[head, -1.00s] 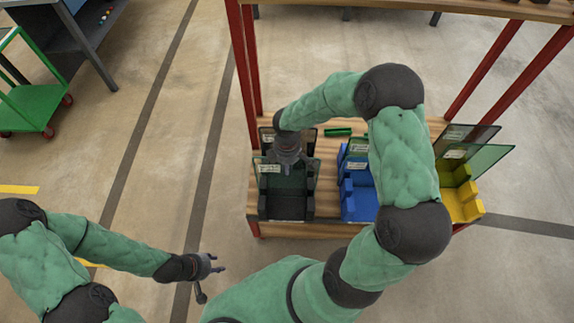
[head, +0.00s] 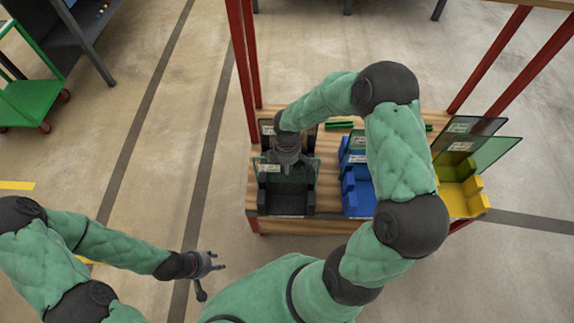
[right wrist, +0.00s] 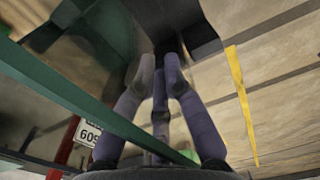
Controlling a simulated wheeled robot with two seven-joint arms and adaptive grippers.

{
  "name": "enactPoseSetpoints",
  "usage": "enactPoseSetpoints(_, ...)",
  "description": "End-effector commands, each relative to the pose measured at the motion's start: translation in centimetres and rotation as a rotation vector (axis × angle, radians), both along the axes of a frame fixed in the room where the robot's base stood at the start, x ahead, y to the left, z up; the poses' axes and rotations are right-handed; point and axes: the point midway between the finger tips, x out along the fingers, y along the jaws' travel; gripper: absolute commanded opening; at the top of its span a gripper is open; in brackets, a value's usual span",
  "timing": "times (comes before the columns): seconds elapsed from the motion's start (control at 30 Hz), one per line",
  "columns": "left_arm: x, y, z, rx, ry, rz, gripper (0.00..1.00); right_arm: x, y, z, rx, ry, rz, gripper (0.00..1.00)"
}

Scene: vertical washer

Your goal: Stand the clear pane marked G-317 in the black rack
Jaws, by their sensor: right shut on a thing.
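The black rack (head: 287,206) stands at the left end of the wooden bench. A clear pane (head: 270,179) with a white label stands upright at the black rack; its label is too small to read. My right gripper (head: 289,168) is over the black rack, shut on the top part of this clear pane. Another labelled pane shows just behind it, partly hidden by my arm. In the right wrist view, my fingers (right wrist: 165,72) meet on dark glass, and a green pane edge (right wrist: 105,105) crosses beside a label reading "609", cut off. My left gripper (head: 207,277) is open and empty over the floor.
A blue rack (head: 358,197) with panes stands right of the black one, partly behind my right arm. A yellow rack (head: 465,198) with tilted-looking panes (head: 489,152) is at the right end. Small green pieces (head: 339,125) lie at the back. Red posts (head: 240,65) rise at the bench corners.

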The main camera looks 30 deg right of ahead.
Motion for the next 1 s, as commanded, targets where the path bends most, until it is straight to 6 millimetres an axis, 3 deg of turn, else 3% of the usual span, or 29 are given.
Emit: enactPoseSetpoints(1.0, 0.00, 0.00, -0.56, 0.000, 0.000, 0.000, 0.40, 0.16, -0.07, -0.66, 0.000, -0.004, -0.002, 0.00)
